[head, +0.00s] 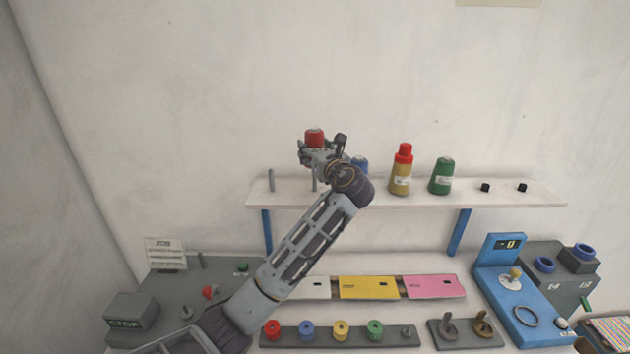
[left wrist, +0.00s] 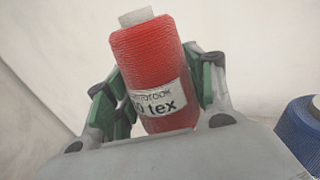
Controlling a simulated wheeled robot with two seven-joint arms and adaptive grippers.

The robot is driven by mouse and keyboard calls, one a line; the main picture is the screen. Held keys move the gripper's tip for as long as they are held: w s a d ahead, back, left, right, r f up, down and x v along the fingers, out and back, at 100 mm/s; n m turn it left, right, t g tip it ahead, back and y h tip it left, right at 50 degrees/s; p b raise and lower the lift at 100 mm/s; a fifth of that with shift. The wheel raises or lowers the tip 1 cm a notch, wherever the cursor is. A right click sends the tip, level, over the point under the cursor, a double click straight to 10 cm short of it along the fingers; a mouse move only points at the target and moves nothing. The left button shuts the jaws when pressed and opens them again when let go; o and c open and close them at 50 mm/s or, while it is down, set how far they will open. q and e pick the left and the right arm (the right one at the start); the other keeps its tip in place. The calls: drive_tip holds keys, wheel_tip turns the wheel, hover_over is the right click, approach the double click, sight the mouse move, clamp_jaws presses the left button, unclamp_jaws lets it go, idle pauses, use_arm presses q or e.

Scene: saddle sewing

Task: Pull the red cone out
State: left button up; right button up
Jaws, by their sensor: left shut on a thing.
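The red cone (head: 314,138) is a spool of red thread with a white label, held above the shelf's left part. In the left wrist view the red cone (left wrist: 150,65) stands slightly tilted between the green-padded fingers. My left gripper (head: 318,152) is shut on it; its fingers also show in the left wrist view (left wrist: 155,95). A thin grey peg (head: 314,184) rises from the shelf below the gripper. Whether the cone is clear of this peg is hard to tell, as the gripper hides part of it. My right gripper is not in view.
The white shelf (head: 530,197) also holds a blue cone (head: 360,163) partly behind my wrist, a yellow cone with a red top (head: 401,170), a green cone (head: 441,176) and a bare peg (head: 271,180). Below are a bobbin rack (head: 302,334) and a blue machine (head: 515,290).

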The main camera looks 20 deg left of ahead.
sight(318, 139)
use_arm(q)
drive_tip(key=shift+r, duration=0.1)
drive_tip(key=shift+r, duration=1.9)
